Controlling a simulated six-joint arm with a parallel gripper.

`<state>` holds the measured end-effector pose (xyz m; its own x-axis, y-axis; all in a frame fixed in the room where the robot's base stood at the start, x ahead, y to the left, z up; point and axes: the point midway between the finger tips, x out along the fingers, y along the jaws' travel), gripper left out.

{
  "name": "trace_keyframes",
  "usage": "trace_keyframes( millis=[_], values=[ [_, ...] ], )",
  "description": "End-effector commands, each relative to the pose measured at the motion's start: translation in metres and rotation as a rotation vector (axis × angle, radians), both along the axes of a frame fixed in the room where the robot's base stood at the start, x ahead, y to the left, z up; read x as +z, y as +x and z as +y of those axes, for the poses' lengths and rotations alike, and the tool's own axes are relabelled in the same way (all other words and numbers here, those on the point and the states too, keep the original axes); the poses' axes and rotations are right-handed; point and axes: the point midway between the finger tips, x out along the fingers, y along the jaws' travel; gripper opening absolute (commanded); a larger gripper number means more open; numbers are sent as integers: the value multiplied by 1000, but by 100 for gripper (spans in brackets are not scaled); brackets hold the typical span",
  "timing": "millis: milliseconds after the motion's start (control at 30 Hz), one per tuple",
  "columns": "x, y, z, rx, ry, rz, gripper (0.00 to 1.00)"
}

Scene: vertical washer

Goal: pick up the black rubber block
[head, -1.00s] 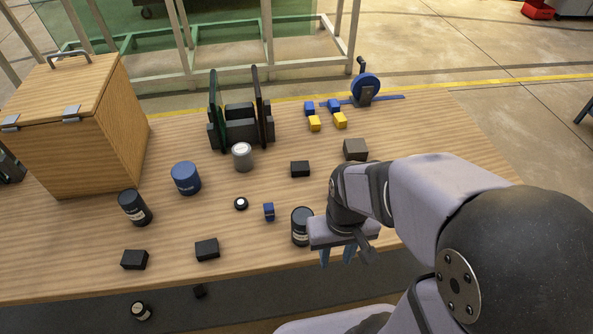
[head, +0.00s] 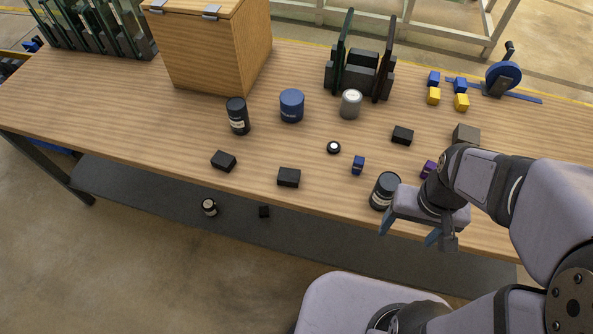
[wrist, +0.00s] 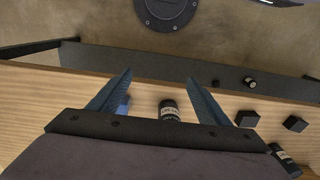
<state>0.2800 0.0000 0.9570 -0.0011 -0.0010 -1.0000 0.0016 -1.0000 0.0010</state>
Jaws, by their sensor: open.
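Several black blocks are in view, and I cannot tell which is the rubber one. On the table are a left front block (head: 223,161), a middle front block (head: 289,177) and a block farther back (head: 402,135). A smaller black block (head: 264,211) lies on the dark lower shelf. The wrist view shows two blocks on the table (wrist: 246,118) (wrist: 295,123) and the small one on the shelf (wrist: 215,83). My gripper (head: 408,231) is open and empty at the table's front edge, right of these front blocks. Its blue fingers (wrist: 159,78) show apart in the wrist view.
A black canister (head: 385,191) stands close beside my gripper. A small blue item (head: 358,165), a white-topped disc (head: 333,148), a blue tin (head: 291,105) and a grey can (head: 351,104) stand on the table. A wooden box (head: 215,45) is at the back. The lower shelf (head: 150,195) juts out in front.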

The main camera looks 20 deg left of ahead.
Motion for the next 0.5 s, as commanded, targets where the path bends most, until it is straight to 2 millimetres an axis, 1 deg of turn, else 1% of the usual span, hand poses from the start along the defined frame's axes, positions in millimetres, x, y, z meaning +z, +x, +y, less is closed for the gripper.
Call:
trace_keyframes(
  millis=[167,400,433,500],
  values=[
    [17,2,0,0,0,-7,71],
    [50,3,2,5,4,-13,71],
    [43,9,10,24,19,-32,71],
    [38,24,26,54,48,-83,71]
  ],
)
